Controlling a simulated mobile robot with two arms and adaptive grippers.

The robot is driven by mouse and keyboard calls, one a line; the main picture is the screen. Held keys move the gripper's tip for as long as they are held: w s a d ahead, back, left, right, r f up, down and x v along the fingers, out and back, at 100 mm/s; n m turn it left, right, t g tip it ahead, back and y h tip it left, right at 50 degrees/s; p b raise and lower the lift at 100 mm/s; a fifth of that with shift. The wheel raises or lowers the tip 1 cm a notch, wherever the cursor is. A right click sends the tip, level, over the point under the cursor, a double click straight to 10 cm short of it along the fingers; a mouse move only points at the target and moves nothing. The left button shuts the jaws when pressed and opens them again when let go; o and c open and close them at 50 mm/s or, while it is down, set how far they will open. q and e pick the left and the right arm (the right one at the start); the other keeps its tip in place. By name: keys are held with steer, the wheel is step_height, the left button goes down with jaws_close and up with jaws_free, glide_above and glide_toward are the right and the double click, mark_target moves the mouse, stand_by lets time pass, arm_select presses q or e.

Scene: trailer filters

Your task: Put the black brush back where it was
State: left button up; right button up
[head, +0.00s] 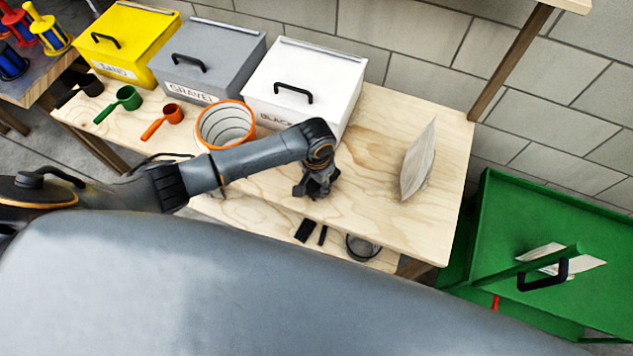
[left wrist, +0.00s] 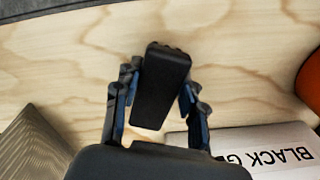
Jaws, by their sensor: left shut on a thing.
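In the left wrist view the black brush (left wrist: 163,82), a dark block with a bumpy far edge, sits between the two fingers of my left gripper (left wrist: 158,92). The gripper is shut on it. In the head view my left gripper (head: 316,188) is over the front part of the wooden workbench (head: 385,215), right of the orange-rimmed cylinder. The brush is hard to tell from the dark fingers there, and its height above the top is unclear. My right gripper is not in view.
Yellow (head: 125,40), grey (head: 208,60) and white (head: 305,85) lidded boxes line the bench's back. An orange-rimmed cylinder (head: 226,126) and scoops stand left. A pleated filter (head: 418,162) stands right. A lower shelf (head: 262,228) holds dark pieces (head: 306,230) and a round item (head: 362,246).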

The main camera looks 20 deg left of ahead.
arm_select(q)
steer(key=shift+f, duration=0.15)
steer(key=o, duration=1.1)
step_height(320, 180, up, 12)
steer(key=shift+r, duration=0.2)
